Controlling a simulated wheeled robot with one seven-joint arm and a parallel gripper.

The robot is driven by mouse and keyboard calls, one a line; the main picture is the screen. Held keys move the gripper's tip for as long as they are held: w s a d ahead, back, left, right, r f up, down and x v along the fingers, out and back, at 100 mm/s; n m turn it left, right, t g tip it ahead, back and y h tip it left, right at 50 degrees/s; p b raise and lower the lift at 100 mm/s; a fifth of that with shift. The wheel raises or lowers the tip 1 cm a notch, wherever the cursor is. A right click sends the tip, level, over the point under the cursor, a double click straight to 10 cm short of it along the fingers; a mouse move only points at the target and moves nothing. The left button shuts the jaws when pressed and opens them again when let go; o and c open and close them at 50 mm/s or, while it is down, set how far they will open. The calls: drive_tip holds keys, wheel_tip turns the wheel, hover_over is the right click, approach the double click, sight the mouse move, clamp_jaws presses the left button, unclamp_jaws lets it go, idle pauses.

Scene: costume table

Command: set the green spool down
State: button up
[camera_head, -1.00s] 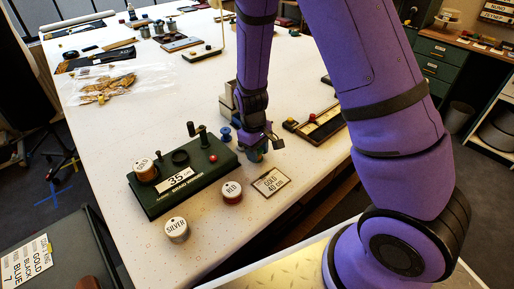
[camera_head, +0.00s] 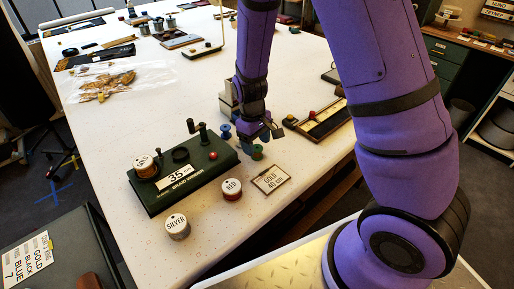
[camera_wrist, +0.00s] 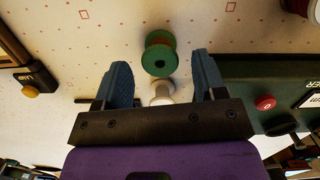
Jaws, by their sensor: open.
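The green spool (camera_head: 257,152) stands on the pale table, between the green winder board and the GOLD 40 cm card (camera_head: 271,180). It also shows in the wrist view (camera_wrist: 159,52), beyond my fingertips, with a dark hole in its end. My gripper (camera_head: 268,133) is just above and behind it in the head view. In the wrist view my gripper (camera_wrist: 163,78) has its two blue fingers wide apart, with the spool clear of both. A small whitish cylinder (camera_wrist: 162,92) shows between the fingers; I cannot tell what it is.
The winder board (camera_head: 170,195) with a 35 label lies left of the spool. A blue spool (camera_head: 225,131) stands at its far side. RED (camera_head: 232,190) and SILVER (camera_head: 177,227) spools stand in front.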

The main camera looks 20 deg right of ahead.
wheel_tip(320, 180, up, 9)
drive_tip(key=w, duration=0.1)
drive_tip(key=s+d+r+m+t+y, duration=0.15)
drive_tip(key=s+r, duration=0.25)
drive_tip(key=r, duration=0.5)
drive_tip(key=s+d+r+m+t, duration=0.1)
drive_tip(key=s+d+r+t, duration=0.15)
drive_tip(key=s+r, duration=0.4)
drive_tip(key=s+d+r+m+t, duration=0.2)
drive_tip(key=s+d+r, duration=0.1)
drive_tip(key=s+r, duration=0.6)
drive_tip(key=s+h, duration=0.1)
drive_tip(key=s, duration=0.1)
drive_tip(key=shift+s+m, duration=0.35)
drive_tip(key=shift+s, duration=0.05)
